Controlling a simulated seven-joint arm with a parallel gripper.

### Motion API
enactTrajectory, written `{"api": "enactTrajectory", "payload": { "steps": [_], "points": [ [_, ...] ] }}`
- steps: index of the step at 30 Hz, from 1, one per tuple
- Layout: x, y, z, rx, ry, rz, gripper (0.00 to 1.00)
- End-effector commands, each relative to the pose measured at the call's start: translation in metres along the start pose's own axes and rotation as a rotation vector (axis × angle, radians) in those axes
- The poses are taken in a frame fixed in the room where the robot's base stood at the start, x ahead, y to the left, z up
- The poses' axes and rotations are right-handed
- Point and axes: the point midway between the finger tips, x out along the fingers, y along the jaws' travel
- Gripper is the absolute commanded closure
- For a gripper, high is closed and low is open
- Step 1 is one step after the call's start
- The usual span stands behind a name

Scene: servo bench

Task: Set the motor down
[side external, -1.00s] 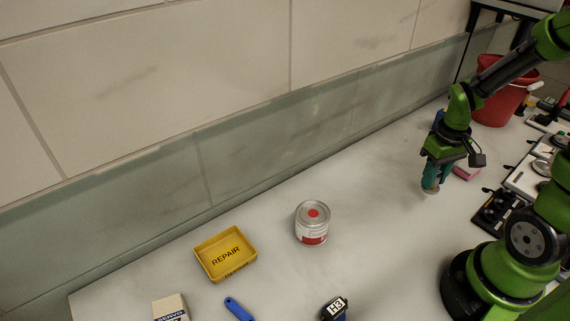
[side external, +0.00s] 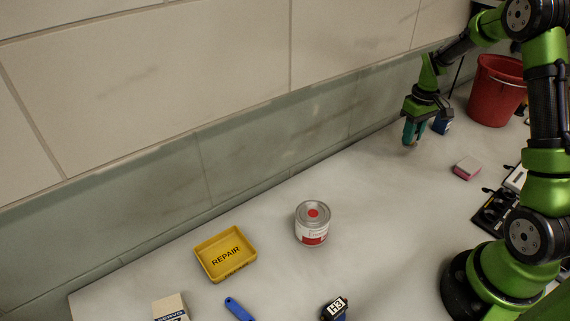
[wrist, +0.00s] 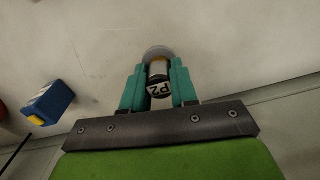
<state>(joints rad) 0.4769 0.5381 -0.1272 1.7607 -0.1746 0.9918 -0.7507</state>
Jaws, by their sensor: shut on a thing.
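My gripper (side external: 411,138) is near the back of the bench, by the wall. In the wrist view its teal fingers (wrist: 159,86) are shut on a small cylindrical motor (wrist: 159,68) with a silver body and a label reading P2. The motor points away from the wrist, with its far end near the pale bench top. I cannot tell whether it touches the bench. In the side view the motor is mostly hidden by the fingers.
A blue box (side external: 443,123) stands close right of my gripper; it also shows in the wrist view (wrist: 48,103). A red bucket (side external: 497,90) and pink-white block (side external: 466,168) are farther right. A can (side external: 312,232), yellow REPAIR tray (side external: 225,271) and H3-labelled part (side external: 335,310) lie left. Mid-bench is clear.

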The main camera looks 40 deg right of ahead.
Motion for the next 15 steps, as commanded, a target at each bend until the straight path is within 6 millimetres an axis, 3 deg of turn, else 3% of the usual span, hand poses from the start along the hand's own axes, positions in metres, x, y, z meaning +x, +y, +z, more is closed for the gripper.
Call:
{"api": "enactTrajectory", "payload": {
  "steps": [5,10,15],
  "points": [
    [0.003,0.005,-0.011,-0.001,-0.001,0.000,1.00],
    [0.031,0.004,-0.009,-0.001,-0.003,-0.001,1.00],
    [0.036,0.004,-0.009,-0.001,0.001,0.001,1.00]
  ]
}}
